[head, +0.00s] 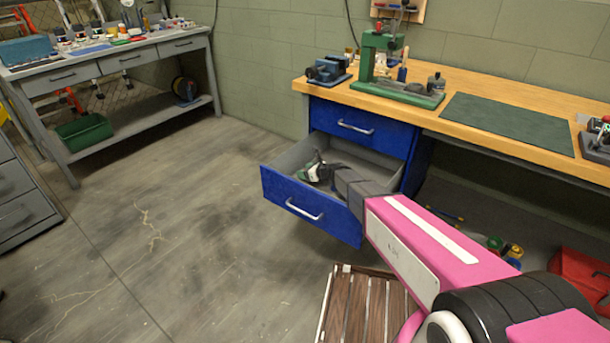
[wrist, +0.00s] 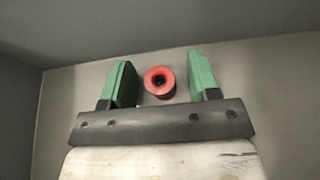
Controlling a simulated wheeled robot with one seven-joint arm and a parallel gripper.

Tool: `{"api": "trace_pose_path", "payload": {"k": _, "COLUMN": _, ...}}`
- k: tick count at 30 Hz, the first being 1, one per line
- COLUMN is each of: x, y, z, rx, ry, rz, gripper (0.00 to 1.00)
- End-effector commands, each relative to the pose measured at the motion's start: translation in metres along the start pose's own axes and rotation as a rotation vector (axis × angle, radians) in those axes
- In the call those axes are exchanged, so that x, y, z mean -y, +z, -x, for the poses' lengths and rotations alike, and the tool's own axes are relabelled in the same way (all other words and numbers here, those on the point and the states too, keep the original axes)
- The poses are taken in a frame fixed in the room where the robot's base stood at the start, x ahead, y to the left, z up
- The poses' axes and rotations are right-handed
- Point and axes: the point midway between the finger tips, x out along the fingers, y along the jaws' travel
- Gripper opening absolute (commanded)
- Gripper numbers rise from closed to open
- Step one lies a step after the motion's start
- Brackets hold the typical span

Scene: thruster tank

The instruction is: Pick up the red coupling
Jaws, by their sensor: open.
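The red coupling (wrist: 160,82) is a short red ring with a dark hole, seen from above in the wrist view. It rests on the grey drawer bottom (wrist: 60,90). My gripper (wrist: 160,80) is open, with one green finger on each side of the coupling and a gap at both sides. The left finger is a little nearer to it. In the head view my gripper (head: 316,172) reaches into the open blue drawer (head: 290,206). The coupling is hidden there behind my arm and the drawer front.
The drawer walls stand around my gripper. A wooden workbench (head: 465,80) with a green press (head: 380,60) and a green mat (head: 508,122) is above and behind. A wooden slatted pallet (head: 362,308) lies on the floor in front. The floor at left is clear.

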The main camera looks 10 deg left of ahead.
Motion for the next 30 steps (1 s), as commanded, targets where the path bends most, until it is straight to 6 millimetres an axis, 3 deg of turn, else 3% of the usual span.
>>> {"api": "trace_pose_path", "payload": {"k": 6, "x": 0.000, "y": 0.000, "z": -0.001, "rx": 0.000, "ry": 0.000, "rz": -0.001, "gripper": 0.56}}
{"api": "trace_pose_path", "payload": {"k": 11, "x": 0.000, "y": 0.000, "z": -0.001, "rx": 0.000, "ry": 0.000, "rz": -0.001, "gripper": 0.03}}
{"api": "trace_pose_path", "payload": {"k": 22, "x": -0.001, "y": 0.004, "z": 0.001, "rx": 0.001, "ry": 0.000, "rz": 0.000, "gripper": 0.03}}
{"api": "trace_pose_path", "payload": {"k": 30, "x": -0.001, "y": 0.044, "z": 0.018, "rx": 0.003, "ry": 0.000, "rz": 0.001, "gripper": 0.03}}
